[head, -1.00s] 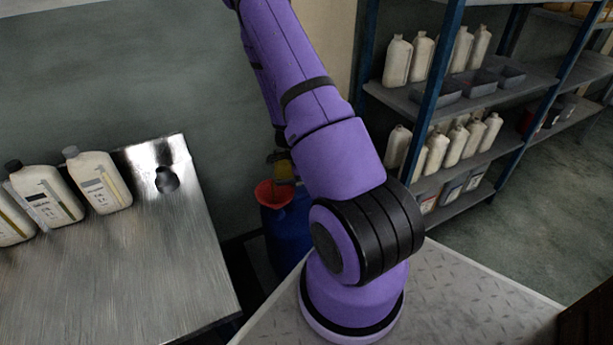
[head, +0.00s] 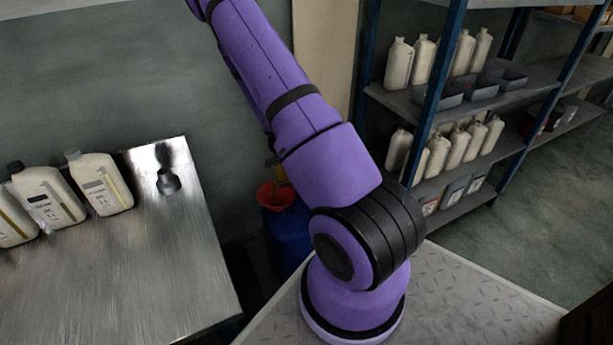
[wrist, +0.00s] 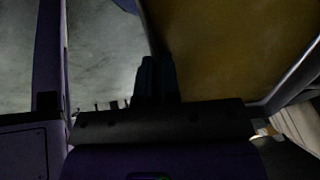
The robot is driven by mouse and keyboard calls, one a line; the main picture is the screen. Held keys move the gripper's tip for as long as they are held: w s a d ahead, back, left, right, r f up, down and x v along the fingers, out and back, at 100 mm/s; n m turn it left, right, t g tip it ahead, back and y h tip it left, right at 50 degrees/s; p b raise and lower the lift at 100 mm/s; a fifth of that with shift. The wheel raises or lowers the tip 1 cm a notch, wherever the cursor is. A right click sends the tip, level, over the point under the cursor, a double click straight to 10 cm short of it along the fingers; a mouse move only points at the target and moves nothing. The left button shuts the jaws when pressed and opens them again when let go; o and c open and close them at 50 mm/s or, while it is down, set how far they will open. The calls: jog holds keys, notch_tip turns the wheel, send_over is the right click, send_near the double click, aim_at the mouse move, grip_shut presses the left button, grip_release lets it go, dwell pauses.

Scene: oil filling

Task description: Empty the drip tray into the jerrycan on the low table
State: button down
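A blue container (head: 288,238), which looks like the jerrycan, stands behind my arm with a red funnel (head: 275,196) on top. My arm hides part of it, and I cannot make out what it stands on. In the wrist view, a large brown surface with a pale rim, apparently the drip tray (wrist: 225,50), fills the upper right, steeply tilted. My gripper's dark fingers (wrist: 157,78) are close together at its lower left edge and appear clamped on it. The head view does not show my gripper; my arm reaches up out of the picture.
Blue-framed shelves (head: 440,100) with bottles and trays stand at right. A small yellow patch shows behind the funnel.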

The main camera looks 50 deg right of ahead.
dwell(0.7)
jog(key=shift+w+a+r+g+h, duration=0.15)
jog(key=shift+a+r+g+h, duration=0.2)
jog(key=shift+r+h, duration=0.4)
jog(key=shift+h, duration=0.25)
jog(key=shift+a, duration=0.25)
dwell(0.6)
jog(key=shift+a+r+g+h, duration=0.25)
jog(key=shift+r+h, duration=0.15)
jog(key=shift+h, duration=0.4)
jog(key=shift+w+a+r, duration=0.1)
jog(key=shift+w+r, duration=0.05)
jog(key=shift+r, duration=0.1)
jog(key=shift+h, duration=0.3)
jog(key=shift+a+h, duration=0.25)
jog(key=shift+h, duration=0.05)
dwell(0.4)
